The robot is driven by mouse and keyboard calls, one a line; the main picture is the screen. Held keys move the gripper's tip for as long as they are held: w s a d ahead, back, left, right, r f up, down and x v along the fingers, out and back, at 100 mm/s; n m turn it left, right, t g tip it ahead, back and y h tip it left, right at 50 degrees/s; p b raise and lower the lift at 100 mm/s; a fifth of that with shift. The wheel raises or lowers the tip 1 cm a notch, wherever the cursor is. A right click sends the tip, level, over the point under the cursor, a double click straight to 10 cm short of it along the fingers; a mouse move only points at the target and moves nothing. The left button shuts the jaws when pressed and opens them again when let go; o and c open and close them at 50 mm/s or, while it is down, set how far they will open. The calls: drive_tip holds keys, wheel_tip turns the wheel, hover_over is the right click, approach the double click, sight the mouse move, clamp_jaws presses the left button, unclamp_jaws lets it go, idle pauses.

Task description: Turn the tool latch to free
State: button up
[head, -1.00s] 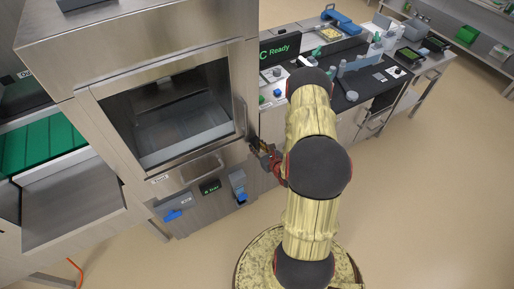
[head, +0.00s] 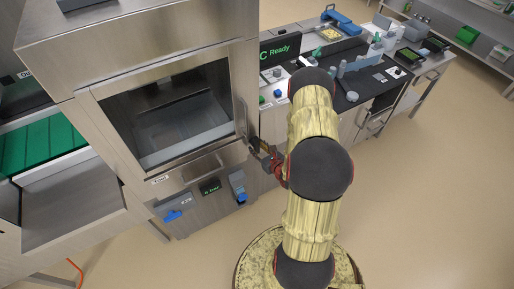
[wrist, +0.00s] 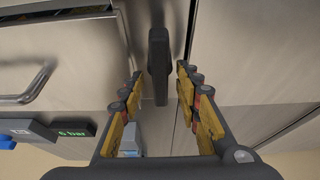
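A dark grey upright lever (wrist: 158,65) stands out from the steel front of the machine (wrist: 75,60). It looks like the tool latch, though no label on it is readable. My gripper (wrist: 160,72) is open, with one yellow-padded finger on each side of the lever. Gaps show between the lever and both fingers, so it is not gripped. In the head view my gripper (head: 257,145) is at the right edge of the machine front, beside the window frame, and the lever is hard to make out there.
A curved steel handle (wrist: 28,90) and a small green-lit pressure display (wrist: 75,132) are left of my gripper. Blue handles (head: 173,215) (head: 241,196) sit low on the machine. A bench with a "Ready" screen (head: 280,47) stands to the right.

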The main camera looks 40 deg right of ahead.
drive_tip(key=v, duration=1.1)
